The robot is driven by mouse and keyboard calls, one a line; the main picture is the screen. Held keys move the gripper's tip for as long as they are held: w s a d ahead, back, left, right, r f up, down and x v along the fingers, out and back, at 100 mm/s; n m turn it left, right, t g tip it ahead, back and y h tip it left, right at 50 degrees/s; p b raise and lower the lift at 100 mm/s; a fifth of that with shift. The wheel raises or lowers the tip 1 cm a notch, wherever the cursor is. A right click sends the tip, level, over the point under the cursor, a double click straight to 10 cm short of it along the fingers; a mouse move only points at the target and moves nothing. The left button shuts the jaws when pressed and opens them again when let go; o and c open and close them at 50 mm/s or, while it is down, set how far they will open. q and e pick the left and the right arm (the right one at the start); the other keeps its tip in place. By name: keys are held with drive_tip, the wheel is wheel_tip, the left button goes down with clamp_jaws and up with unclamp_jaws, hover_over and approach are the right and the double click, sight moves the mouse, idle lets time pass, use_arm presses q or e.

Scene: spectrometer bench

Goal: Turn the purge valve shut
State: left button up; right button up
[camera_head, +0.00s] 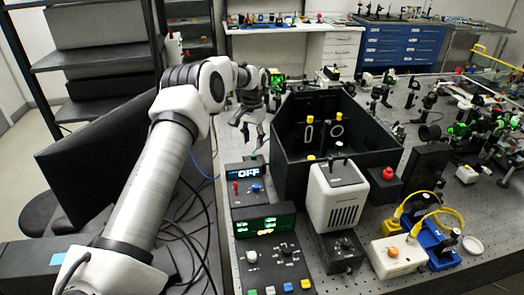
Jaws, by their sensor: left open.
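My left gripper (247,130) hangs at the end of the white left arm, just left of the open black box (290,146). Its fingers point down, are apart, and hold nothing that I can see. It is above the bench edge, behind the box with the lit "OFF" display (246,172). I cannot pick out the purge valve for certain; it may be small or hidden behind the gripper or the black box. My right gripper is not in view.
A white vented unit (336,195) stands in front of the black box. A control box with knobs (270,262) is at the front. A red button box (388,176) and yellow-cabled units (396,257) stand to the right. Optics crowd the right side of the bench.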

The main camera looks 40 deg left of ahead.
sight(253, 155)
use_arm(q)
wheel_tip(253, 155, down, 6)
drive_tip(key=shift+w+a+r+p, duration=0.1)
drive_tip(key=shift+p, duration=0.5)
drive_tip(key=shift+s+r, duration=0.15)
drive_tip(key=shift+s, duration=0.05)
drive_tip(key=shift+c, duration=0.3)
clamp_jaws()
drive_tip(key=shift+n, duration=0.4)
drive_tip(key=n+p, duration=0.1)
drive_tip(key=n, duration=0.4)
drive_tip(key=shift+d, duration=0.2)
drive_tip(key=n+p, duration=0.1)
drive_tip(key=n, duration=0.5)
